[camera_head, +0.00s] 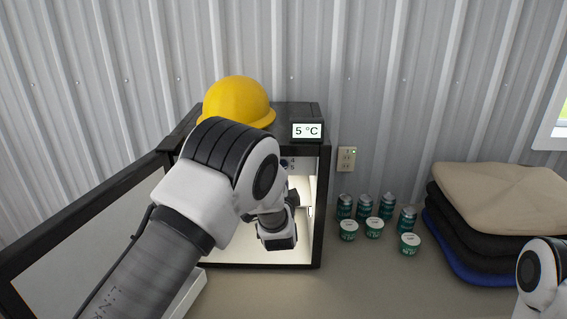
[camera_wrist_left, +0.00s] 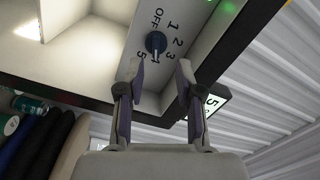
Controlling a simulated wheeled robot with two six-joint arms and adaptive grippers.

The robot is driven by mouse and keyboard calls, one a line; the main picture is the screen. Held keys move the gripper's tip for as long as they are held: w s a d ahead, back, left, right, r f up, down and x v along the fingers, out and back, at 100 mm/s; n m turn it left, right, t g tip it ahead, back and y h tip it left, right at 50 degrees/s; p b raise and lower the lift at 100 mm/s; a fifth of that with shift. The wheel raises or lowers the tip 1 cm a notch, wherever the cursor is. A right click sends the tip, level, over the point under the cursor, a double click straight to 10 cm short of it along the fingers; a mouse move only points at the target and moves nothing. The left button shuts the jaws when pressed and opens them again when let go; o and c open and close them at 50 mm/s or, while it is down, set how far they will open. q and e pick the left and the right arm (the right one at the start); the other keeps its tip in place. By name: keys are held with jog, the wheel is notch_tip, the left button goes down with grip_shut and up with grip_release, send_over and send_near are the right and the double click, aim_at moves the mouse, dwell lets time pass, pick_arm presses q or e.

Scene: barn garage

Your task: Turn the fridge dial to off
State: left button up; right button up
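The fridge (camera_head: 318,215) stands open against the wall, its lit interior visible. Its display (camera_head: 307,131) reads 5 °C. The dark round dial (camera_wrist_left: 155,42) sits on a pale panel marked OFF and 1 to 5. It also shows partly behind my arm in the head view (camera_head: 284,163). Its pointer seems to face 4, but this is hard to make out. My left gripper (camera_wrist_left: 160,72) is open, its two fingers apart below the dial with nothing between them. In the head view my left arm reaches into the fridge and hides part of it. My right gripper is out of view.
A yellow hard hat (camera_head: 238,100) lies on top of the fridge. The fridge door (camera_head: 90,235) is swung open at left. Several green cans (camera_head: 365,206) and tubs (camera_head: 374,228) stand right of the fridge, beside stacked cushions (camera_head: 500,190). The front counter is bare.

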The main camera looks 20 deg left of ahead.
pick_arm(q)
jog(key=p+x, duration=0.1)
jog(key=x, duration=0.4)
jog(key=shift+w+f, duration=0.15)
jog(key=shift+w, duration=0.05)
jog(key=shift+w+f, duration=0.15)
grip_shut()
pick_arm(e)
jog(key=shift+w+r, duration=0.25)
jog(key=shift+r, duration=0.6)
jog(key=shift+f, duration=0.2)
